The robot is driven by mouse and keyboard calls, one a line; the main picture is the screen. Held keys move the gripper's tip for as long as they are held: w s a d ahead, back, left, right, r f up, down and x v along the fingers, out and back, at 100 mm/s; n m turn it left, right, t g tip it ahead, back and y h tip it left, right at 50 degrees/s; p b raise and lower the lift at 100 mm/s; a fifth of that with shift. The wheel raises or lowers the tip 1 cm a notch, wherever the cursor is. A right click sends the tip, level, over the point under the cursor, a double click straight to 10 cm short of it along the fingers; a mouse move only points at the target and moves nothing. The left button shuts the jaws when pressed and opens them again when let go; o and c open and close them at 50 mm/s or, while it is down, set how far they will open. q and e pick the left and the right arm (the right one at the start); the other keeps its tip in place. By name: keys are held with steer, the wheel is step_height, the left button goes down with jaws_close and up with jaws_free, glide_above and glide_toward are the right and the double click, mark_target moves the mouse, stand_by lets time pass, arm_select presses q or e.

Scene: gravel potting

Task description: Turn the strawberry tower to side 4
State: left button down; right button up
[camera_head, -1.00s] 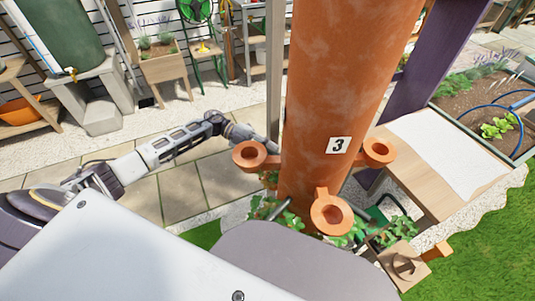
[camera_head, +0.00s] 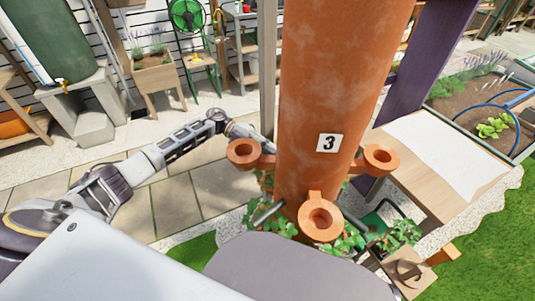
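The strawberry tower (camera_head: 335,90) is a tall terracotta column in the middle of the head view, its top cut off by the frame. A white label with a 3 (camera_head: 328,143) faces me. Orange pocket cups (camera_head: 319,219) ring it below the label, and green strawberry leaves (camera_head: 272,219) show around its foot. My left arm reaches in from the left, and its end goes behind the left cup (camera_head: 243,152) and the tower's left side. The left gripper's fingers are hidden there, so I cannot tell whether they touch the tower. My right gripper is not in view.
A wooden table with a white sheet (camera_head: 446,155) stands to the right, beside a purple post (camera_head: 420,65). A raised bed with a blue hose (camera_head: 485,107) lies beyond. A wooden planter (camera_head: 158,80) stands at the back left. Paving (camera_head: 178,205) is clear at left.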

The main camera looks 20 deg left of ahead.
arm_select(q)
steer(key=shift+w, duration=0.1)
stand_by(0.3)
steer(key=c, duration=1.3)
jaws_free()
steer(key=shift+v, duration=6.05)
